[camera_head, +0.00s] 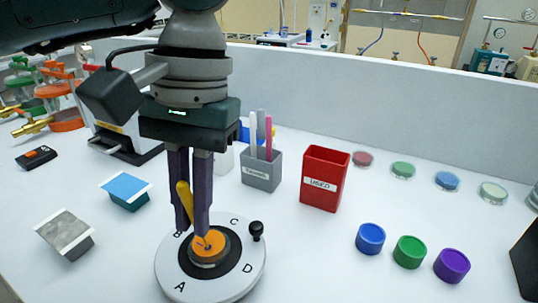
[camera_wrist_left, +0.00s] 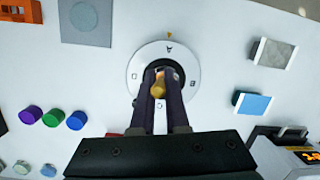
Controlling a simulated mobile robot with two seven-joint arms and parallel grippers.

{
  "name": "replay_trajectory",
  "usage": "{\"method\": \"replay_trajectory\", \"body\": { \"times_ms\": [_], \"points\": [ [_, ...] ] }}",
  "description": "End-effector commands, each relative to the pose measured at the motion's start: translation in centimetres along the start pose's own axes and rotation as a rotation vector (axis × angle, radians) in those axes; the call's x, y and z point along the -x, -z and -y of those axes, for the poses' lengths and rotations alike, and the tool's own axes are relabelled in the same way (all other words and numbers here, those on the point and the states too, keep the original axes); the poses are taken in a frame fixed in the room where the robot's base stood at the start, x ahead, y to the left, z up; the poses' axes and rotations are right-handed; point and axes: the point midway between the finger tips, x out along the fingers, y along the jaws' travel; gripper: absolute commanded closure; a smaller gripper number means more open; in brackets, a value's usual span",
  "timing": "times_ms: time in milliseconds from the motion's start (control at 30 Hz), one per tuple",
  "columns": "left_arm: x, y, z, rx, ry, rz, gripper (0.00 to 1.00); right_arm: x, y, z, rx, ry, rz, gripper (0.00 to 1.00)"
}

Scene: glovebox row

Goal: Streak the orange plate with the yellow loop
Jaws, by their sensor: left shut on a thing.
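My left gripper (camera_head: 192,228) points down over the turntable, shut on the yellow loop (camera_head: 184,198), which stands tilted between the fingers. The loop's lower end reaches down at the orange plate (camera_head: 210,260); whether it touches the surface I cannot tell. The orange plate sits open in the middle of a round white turntable (camera_head: 237,277) marked A, B, C and D, with a black knob (camera_head: 256,229). In the left wrist view the yellow loop (camera_wrist_left: 158,88) shows between the fingers, which hide most of the plate. My right gripper is not in view.
A grey holder (camera_head: 261,172) with white, grey and pink handles and a red USED bin (camera_head: 324,180) stand behind the turntable. Blue (camera_head: 370,239), green (camera_head: 409,252) and purple (camera_head: 451,265) round pieces lie right. A blue-topped block (camera_head: 126,190) lies left.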

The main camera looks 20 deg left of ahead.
Motion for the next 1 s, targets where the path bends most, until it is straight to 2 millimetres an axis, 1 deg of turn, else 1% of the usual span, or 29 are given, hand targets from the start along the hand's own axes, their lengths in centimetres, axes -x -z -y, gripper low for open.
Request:
{"method": "replay_trajectory", "body": {
  "times_ms": [267, 600, 1000],
  "points": [
    [-0.03, -0.02, -0.09, -0.001, -0.001, 0.000, 1.00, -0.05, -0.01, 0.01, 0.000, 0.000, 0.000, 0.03],
    [-0.05, -0.19, -0.78, -0.001, -0.001, 0.000, 1.00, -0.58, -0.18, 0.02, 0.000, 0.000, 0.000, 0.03],
    [-0.02, -0.16, -0.82, 0.000, -0.001, 0.000, 1.00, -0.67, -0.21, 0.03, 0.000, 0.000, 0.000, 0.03]
  ]
}}
